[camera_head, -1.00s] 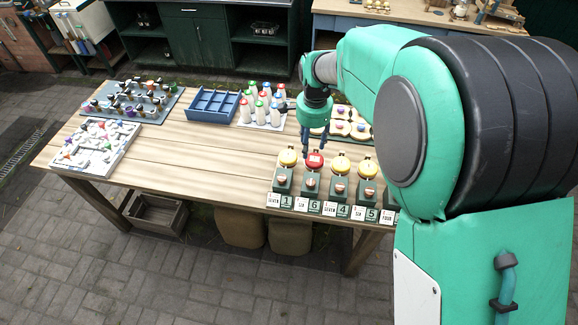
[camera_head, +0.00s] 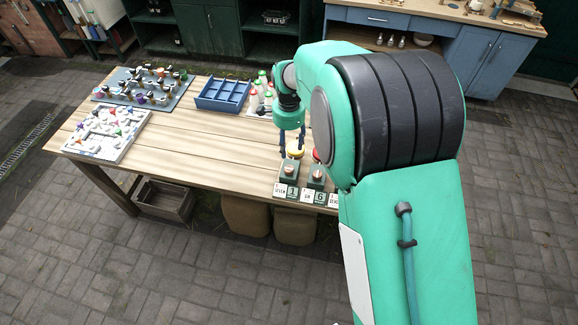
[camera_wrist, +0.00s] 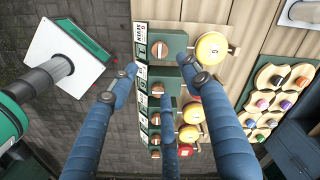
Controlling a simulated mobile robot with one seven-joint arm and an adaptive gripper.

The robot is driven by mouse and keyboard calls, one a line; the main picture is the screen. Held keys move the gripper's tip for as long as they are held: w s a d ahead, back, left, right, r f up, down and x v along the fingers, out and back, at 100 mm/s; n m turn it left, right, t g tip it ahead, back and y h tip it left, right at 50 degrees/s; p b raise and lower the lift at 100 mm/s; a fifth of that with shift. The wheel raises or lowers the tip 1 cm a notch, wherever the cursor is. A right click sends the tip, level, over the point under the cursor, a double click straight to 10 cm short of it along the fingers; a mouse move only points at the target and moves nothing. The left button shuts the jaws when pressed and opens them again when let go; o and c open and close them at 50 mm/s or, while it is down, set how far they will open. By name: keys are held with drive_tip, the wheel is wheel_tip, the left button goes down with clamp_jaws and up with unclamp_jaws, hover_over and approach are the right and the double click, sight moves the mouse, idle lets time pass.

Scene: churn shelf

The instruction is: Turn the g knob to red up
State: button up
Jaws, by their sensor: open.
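A row of dark green stations, each with a round lid and a small wooden knob, stands along the table's front edge. The end station has a yellow lid (camera_head: 298,149) and a wooden knob (camera_head: 289,171); in the wrist view this yellow lid (camera_wrist: 212,48) carries a small dark mark, perhaps a g. Its wooden knob also shows in the wrist view (camera_wrist: 159,50). The neighbouring station has a red lid (camera_head: 317,155), mostly hidden by my finger in the wrist view. My gripper (camera_head: 292,140) is open and empty, with its fingers spread above the end stations.
White number cards (camera_head: 280,190) line the front. A blue divided tray (camera_head: 222,95), capped bottles (camera_head: 266,90), a peg board (camera_head: 143,88) and a white puzzle board (camera_head: 107,135) stand farther back. The table's left middle is clear. My arm hides the table's right part.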

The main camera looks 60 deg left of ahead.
sight(289, 168)
wheel_tip(289, 168, down, 13)
drive_tip(key=shift+f+p, duration=0.15)
drive_tip(key=shift+p, duration=0.3)
idle(0.4)
drive_tip(key=c, duration=1.1)
